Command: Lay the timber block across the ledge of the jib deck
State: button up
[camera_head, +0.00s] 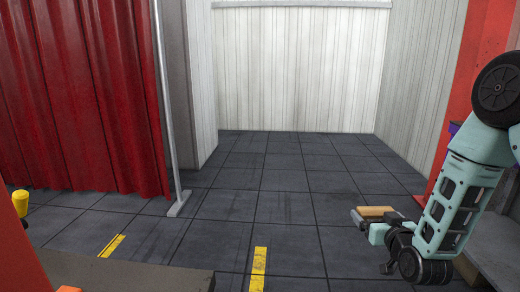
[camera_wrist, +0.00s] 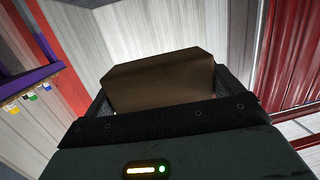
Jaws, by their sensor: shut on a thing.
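My gripper (camera_head: 365,222) is at the lower right of the head view, at the end of my teal arm, and is shut on a tan timber block (camera_head: 376,212). In the wrist view the timber block (camera_wrist: 160,82) shows as a brown piece held between the two jaws. It is held in the air, with floor tiles behind it in the head view. I cannot make out which surface, if any, is the jib deck or its ledge.
A red curtain (camera_head: 80,90) hangs at the left beside a grey post (camera_head: 168,110). A grey slab (camera_head: 130,277) lies at the lower left, and a grey surface (camera_head: 497,255) at the lower right. The tiled floor (camera_head: 290,180) ahead is clear, with yellow stripes.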

notch_tip(320, 180, up, 12)
jog(key=p, duration=1.2)
send_near(380, 211)
jog(key=w+f, duration=0.4)
jog(key=shift+s+f, duration=0.5)
